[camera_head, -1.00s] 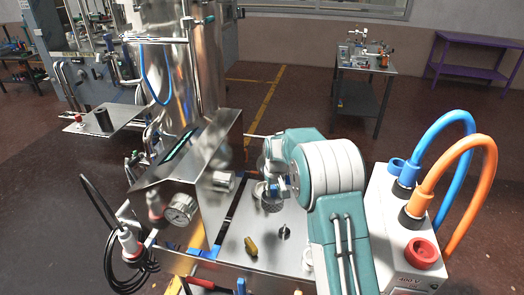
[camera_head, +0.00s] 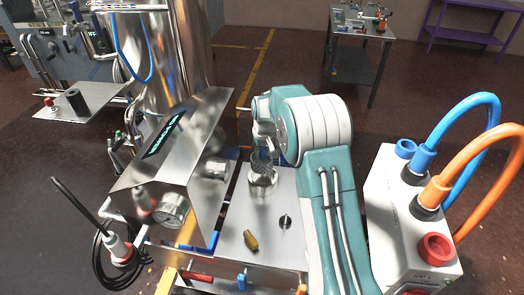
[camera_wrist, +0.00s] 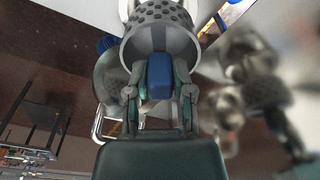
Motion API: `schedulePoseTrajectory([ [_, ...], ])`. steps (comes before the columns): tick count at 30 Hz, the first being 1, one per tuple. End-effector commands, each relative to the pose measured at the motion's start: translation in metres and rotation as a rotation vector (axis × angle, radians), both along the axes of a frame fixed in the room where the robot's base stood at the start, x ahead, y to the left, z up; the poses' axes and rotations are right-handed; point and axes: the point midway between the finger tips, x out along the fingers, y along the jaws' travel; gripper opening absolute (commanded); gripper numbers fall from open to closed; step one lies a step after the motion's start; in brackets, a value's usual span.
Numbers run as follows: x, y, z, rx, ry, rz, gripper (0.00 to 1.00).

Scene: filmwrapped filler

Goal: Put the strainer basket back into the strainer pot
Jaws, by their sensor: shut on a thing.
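The strainer basket (camera_head: 262,157) is a grey perforated metal cup. My gripper (camera_head: 264,138) is shut on it and holds it from above. The strainer pot (camera_head: 262,178) is a round, shiny metal fitting on the steel plate; the basket is directly above it in the head view. I cannot tell whether the basket's lower end is inside the pot or just over it. In the wrist view the basket (camera_wrist: 162,22) shows its round rim and holes close to my gripper (camera_wrist: 160,75), with a blue part between the fingers. My arm hides the right side of the plate.
A brass piece (camera_head: 251,241) and a small metal knob (camera_head: 285,221) stand on the plate in front. A steel housing with a gauge (camera_head: 170,210) stands close on the left. A white box (camera_head: 400,215) with blue and orange hoses is on the right.

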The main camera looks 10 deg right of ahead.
Motion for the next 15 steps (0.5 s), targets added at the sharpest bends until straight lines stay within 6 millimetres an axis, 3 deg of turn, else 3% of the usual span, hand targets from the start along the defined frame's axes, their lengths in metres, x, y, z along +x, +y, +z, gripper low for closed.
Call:
schedulePoseTrajectory([
  [15,0.000,0.000,-0.024,0.001,0.001,-0.001,0.00],
])
